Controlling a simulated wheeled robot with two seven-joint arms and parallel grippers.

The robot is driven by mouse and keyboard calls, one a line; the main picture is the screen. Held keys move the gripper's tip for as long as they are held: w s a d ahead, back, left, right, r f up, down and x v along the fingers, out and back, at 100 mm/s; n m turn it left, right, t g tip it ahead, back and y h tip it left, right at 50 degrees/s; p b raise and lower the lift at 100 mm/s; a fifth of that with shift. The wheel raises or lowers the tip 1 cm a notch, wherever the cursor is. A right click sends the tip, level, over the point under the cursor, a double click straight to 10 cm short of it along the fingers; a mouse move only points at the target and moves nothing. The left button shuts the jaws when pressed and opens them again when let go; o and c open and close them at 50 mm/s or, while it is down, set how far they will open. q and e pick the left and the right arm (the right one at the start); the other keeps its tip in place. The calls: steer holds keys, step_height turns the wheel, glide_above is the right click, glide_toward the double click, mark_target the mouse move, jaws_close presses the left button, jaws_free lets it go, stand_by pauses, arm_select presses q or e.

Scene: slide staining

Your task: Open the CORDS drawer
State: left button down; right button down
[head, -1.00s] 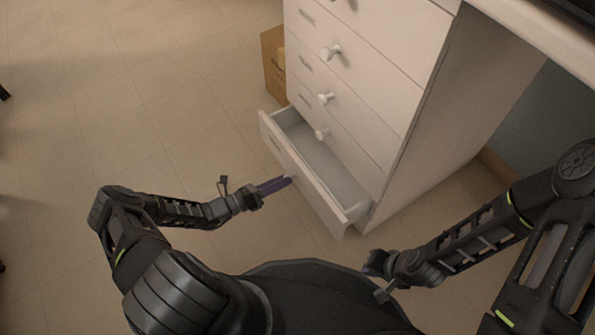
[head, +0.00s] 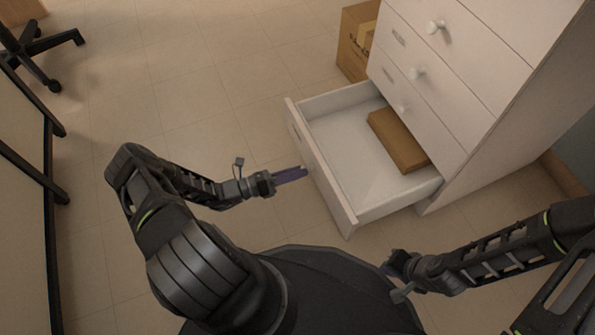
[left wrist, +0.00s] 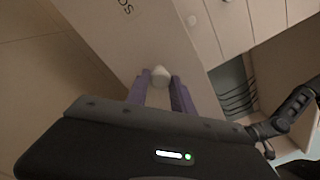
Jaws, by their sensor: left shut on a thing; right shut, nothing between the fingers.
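The bottom drawer (head: 365,195) of the white cabinet is pulled well out, its inside open to view. In the left wrist view, its front panel (left wrist: 125,35) shows letters ending in "DS". My left gripper (head: 304,171) is shut on the drawer's white knob (left wrist: 160,76), its purple fingers on either side of it. In the head view the fingers hide the knob. A flat brown box (head: 398,140) lies in the drawer toward the cabinet. My right gripper (head: 388,268) is shut and empty, low in front of the cabinet, apart from the drawer.
The drawers above (head: 450,70) are shut, with white knobs. A cardboard box (head: 355,40) stands on the floor behind the cabinet. A wheeled chair base (head: 40,45) and a dark-framed panel (head: 25,200) are at the left. The floor between is clear.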

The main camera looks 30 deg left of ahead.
arm_select(q)
steer(key=c, duration=1.1)
jaws_free()
steer(key=p+v, duration=0.1)
steer(key=v, duration=0.7)
steer(key=shift+w, duration=0.15)
